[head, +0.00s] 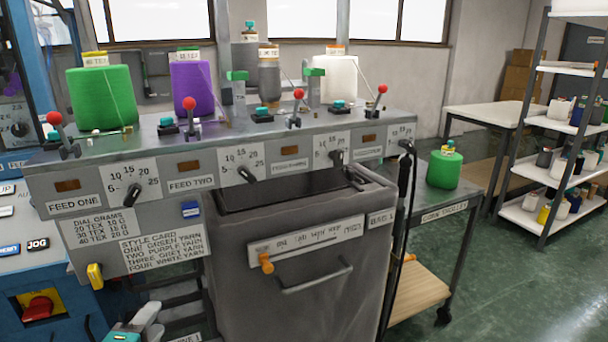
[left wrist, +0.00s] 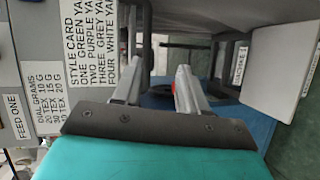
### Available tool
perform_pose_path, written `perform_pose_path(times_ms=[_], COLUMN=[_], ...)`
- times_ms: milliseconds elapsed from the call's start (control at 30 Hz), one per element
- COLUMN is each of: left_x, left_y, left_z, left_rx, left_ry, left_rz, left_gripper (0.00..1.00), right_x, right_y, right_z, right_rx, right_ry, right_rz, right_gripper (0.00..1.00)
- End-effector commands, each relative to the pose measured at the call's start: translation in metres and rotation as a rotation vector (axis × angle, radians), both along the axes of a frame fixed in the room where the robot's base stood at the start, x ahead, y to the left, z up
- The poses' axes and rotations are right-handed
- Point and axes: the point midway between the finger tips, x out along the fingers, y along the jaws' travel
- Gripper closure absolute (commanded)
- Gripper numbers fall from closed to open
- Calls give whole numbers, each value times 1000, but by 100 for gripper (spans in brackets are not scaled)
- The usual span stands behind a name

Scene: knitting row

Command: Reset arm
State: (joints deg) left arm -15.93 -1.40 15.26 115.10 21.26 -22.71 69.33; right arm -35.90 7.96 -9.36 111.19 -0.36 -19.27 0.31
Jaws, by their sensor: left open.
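My left gripper (head: 148,322) shows at the bottom left of the head view, low in front of the machine and below the feed panel. In the left wrist view its two grey fingers (left wrist: 158,82) are apart, with nothing between them. The style card (head: 163,250) and the dial card (head: 102,227) are on the panel above it. My right gripper is in neither view.
Green (head: 103,98), purple (head: 192,88) and white (head: 339,80) yarn cones stand on the machine top. A grey bin (head: 300,285) stands right of my left gripper. A cone trolley (head: 445,206) holds a green cone (head: 443,170). Green floor lies open at right.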

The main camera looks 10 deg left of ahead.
Motion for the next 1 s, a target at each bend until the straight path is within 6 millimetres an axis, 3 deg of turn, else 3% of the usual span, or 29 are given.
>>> perform_pose_path(times_ms=[167,300,500,700,1000], left_x=[-27,-62,-114,-137,-138], left_y=[-42,-83,-127,-145,-146], left_z=[-50,-94,-137,-151,-152], left_rx=[428,843,1287,1471,1483], left_ry=[157,252,284,265,264], left_rz=[-207,-450,-754,-884,-892], left_gripper=[58,58,58,58,58], right_x=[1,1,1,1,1], right_y=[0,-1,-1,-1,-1], right_z=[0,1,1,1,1], right_rx=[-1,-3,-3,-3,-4], right_ry=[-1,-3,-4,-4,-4], right_rz=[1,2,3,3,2], right_gripper=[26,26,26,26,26])
